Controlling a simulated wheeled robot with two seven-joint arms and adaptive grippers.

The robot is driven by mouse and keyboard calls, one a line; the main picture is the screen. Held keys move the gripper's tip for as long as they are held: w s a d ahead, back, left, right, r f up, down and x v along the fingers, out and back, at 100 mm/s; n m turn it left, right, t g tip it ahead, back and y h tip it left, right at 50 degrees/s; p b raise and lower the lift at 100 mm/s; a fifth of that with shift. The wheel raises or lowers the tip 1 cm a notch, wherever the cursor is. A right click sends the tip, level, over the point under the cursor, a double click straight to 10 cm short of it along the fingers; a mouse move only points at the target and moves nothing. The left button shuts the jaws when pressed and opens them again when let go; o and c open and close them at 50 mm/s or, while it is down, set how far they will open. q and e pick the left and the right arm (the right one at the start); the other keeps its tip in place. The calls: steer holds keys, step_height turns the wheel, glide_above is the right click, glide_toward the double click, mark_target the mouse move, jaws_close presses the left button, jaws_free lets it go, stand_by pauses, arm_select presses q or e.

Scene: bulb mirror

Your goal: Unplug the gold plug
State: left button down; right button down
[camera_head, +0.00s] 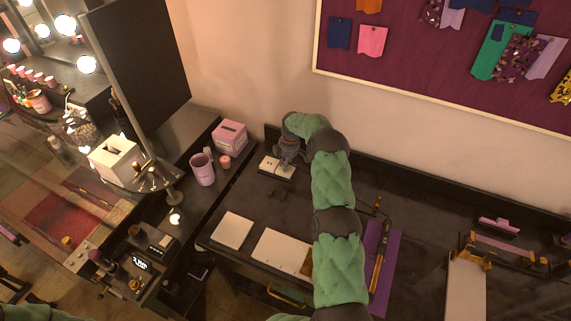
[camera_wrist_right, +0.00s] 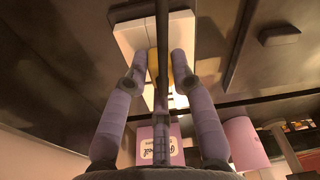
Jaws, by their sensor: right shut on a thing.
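A white power strip (camera_head: 270,168) lies on the dark desk near the wall. It also shows in the wrist view (camera_wrist_right: 130,38), below my fingers. My right gripper (camera_head: 287,158) reaches down over the strip's right part. In the wrist view, the right gripper's (camera_wrist_right: 160,66) two purple fingers are shut on the gold plug (camera_wrist_right: 179,70), which shows as gold patches between the fingertips. A dark bar runs through the middle of the view and hides part of the plug. The plug is at the strip; how deep it sits cannot be told. My left gripper is not in view.
A pink tissue box (camera_head: 229,137), a mug (camera_head: 202,170) and a small pink jar (camera_head: 225,162) stand left of the strip. White pads (camera_head: 233,231) lie in front. A purple mat (camera_head: 390,262) lies right of my arm. A dark screen (camera_head: 140,70) stands at left.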

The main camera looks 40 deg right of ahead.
steer(key=shift+s+a+r, duration=0.1)
steer(key=shift+r, duration=0.6)
stand_by(0.7)
steer(key=shift+r+p, duration=0.5)
steer(key=shift+r, duration=0.9)
